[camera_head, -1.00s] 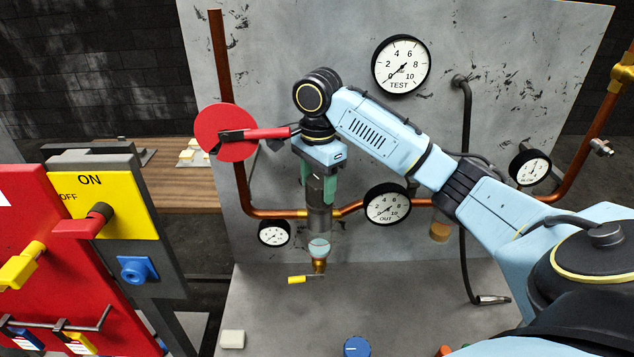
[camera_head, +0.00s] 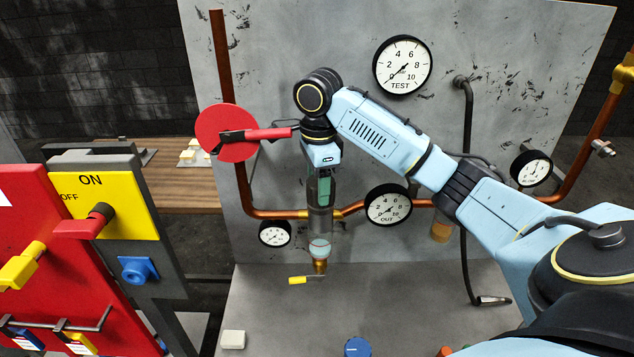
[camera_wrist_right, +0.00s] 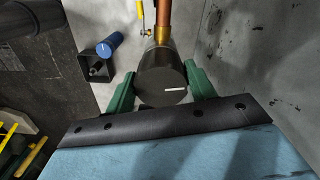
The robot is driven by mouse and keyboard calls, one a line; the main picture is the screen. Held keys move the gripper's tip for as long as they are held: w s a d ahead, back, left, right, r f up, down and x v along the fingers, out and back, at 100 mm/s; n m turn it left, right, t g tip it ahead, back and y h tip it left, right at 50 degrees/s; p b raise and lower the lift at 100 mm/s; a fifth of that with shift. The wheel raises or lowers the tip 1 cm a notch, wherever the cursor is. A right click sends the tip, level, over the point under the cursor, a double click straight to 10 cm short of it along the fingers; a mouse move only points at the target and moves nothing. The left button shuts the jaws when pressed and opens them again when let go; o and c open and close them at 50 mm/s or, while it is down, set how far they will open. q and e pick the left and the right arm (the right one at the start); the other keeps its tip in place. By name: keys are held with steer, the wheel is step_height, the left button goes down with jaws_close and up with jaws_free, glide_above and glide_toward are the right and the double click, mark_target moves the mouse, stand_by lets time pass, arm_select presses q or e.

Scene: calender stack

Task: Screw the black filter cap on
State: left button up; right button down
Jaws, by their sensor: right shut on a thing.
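My right gripper (camera_head: 319,203) points straight down over the filter in the head view, its green fingers around the top of the filter. In the right wrist view its fingers (camera_wrist_right: 160,72) stand on both sides of the black filter cap (camera_wrist_right: 162,86) and are shut on it. The cap's dark round top carries a short white mark. In the head view the cap is mostly hidden by the fingers. Below them is the clear filter bowl (camera_head: 320,226), upright, with a brass drain at its bottom. How far the thread is engaged cannot be seen. My left gripper is not in view.
A copper pipe (camera_head: 352,208) runs behind the filter along the grey panel. The OUT gauge (camera_head: 388,205) is close on the right. A red disc with a red handle (camera_head: 268,133) is at left, near my right wrist. A yellow drain lever (camera_head: 298,281) is below.

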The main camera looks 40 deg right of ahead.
steer(key=shift+d+r, duration=0.3)
steer(key=shift+m, duration=1.2)
